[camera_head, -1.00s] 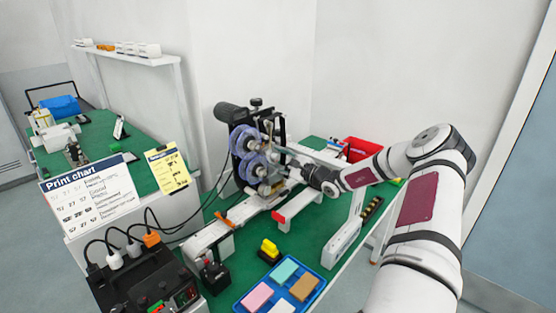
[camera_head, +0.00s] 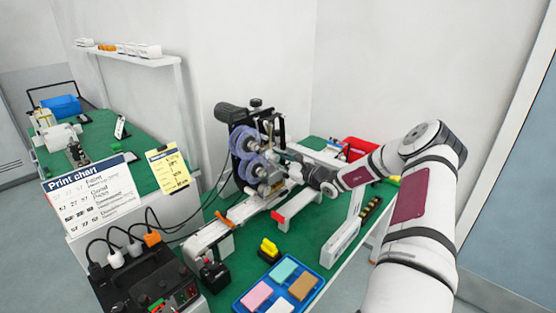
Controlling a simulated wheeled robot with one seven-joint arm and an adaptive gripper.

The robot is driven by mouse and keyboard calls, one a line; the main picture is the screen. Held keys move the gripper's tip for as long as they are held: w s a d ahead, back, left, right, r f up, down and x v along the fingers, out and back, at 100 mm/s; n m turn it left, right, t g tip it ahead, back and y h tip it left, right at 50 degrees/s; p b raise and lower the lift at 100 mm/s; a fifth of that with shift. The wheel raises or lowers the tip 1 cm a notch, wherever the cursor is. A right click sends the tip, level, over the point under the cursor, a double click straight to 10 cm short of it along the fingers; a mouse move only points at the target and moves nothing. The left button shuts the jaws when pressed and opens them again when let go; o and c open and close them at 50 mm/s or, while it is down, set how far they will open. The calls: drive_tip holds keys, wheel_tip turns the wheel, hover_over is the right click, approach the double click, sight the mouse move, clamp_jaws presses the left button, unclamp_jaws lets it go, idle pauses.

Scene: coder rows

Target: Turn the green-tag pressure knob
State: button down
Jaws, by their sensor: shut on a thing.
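The coder machine (camera_head: 247,145) stands on the green table with purple-blue reels on its front. My gripper (camera_head: 290,174) is at the machine's right side, shut on a small part there that I take to be the pressure knob. The knob and its green tag are hidden behind the fingers or too small to make out. My arm comes in from the right, with the wrist roughly level beside the machine.
A blue tray (camera_head: 279,287) with coloured pads and a yellow-black stamp (camera_head: 269,248) sit in front. A black control box (camera_head: 147,283) with cables is at the lower left. A red bin (camera_head: 359,149) stands behind my wrist. A print chart (camera_head: 93,190) is at the left.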

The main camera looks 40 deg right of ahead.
drive_tip(key=c, duration=1.3)
unclamp_jaws()
drive_tip(key=shift+r, duration=0.1)
drive_tip(key=s, duration=0.4)
drive_tip(key=s+d, duration=0.1)
drive_tip(key=s, duration=0.7)
drive_tip(key=shift+d, duration=0.35)
drive_tip(key=shift+w, duration=0.1)
